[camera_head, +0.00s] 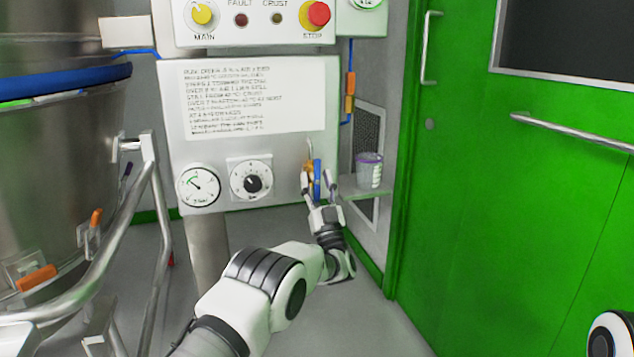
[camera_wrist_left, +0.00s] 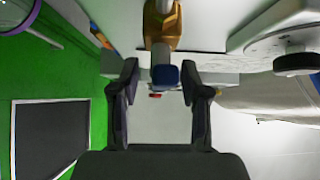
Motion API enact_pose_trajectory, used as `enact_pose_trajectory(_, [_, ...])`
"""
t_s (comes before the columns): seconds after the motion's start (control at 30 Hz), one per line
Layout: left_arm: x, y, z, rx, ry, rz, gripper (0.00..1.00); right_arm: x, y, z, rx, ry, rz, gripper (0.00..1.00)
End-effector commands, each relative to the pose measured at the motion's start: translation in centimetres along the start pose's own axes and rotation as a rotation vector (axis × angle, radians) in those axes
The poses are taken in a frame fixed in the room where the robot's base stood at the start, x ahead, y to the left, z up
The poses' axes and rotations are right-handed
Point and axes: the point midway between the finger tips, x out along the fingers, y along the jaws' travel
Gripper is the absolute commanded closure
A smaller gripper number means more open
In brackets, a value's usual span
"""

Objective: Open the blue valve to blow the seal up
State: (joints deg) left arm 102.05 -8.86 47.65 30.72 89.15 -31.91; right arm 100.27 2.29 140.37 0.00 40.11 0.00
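The blue valve handle (camera_head: 317,178) stands upright in front of a brass valve body (camera_head: 308,170) at the lower right of the white control panel. My left gripper (camera_head: 318,183) reaches it from below, with one finger on each side. In the left wrist view the blue handle end (camera_wrist_left: 166,76) lies between the tips of my open left gripper (camera_wrist_left: 160,72), with a gap visible on both sides. The brass body (camera_wrist_left: 164,30) is just beyond it. Contact with the handle is not visible. My right gripper is not in view.
A pressure gauge (camera_head: 199,186) and a black knob dial (camera_head: 251,182) sit left of the valve. A clear cup with a purple rim (camera_head: 368,172) stands on a small shelf close to its right. A steel vessel (camera_head: 62,170) is at the left, a green door (camera_head: 500,200) at the right.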

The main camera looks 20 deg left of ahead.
Motion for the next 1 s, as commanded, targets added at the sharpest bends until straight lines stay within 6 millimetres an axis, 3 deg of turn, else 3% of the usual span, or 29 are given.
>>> enact_pose_trajectory(0.3, [-0.7,0.1,-0.1,0.0,0.0,0.001,0.54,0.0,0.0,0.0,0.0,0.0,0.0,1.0])
enact_pose_trajectory(0.43, [-3.1,0.1,0.0,0.0,-0.002,0.003,0.54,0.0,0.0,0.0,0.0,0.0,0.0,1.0])
enact_pose_trajectory(0.7, [-9.9,0.1,0.0,0.0,-0.001,0.002,0.54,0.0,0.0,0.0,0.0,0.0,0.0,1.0])
enact_pose_trajectory(0.83, [-11.6,0.1,-0.1,0.0,0.001,0.001,0.54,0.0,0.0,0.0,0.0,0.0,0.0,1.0])
enact_pose_trajectory(1.0, [-12.0,0.0,0.0,0.0,0.001,0.0,0.54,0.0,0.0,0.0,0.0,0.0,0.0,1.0])
